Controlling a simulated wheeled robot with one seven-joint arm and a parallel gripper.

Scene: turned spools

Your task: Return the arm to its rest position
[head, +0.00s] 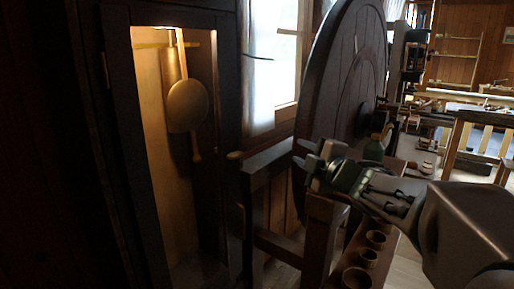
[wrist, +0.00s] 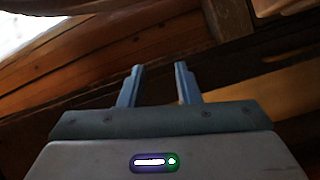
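My gripper (head: 308,160) is at the end of my arm, which reaches in from the lower right in the head view. It is in front of the large dark wooden wheel (head: 338,75) and above the dark wooden frame (head: 268,160). In the wrist view my gripper (wrist: 159,84) shows two blue-grey fingers apart, with nothing between them. Wooden boards are behind the fingers there.
A tall dark cabinet with a lit inside holds a brass pendulum (head: 187,106) at the left. Several small round cups (head: 368,257) stand on a wooden ledge below my arm. A workbench (head: 470,115) stands at the far right, near a wall shelf (head: 455,55).

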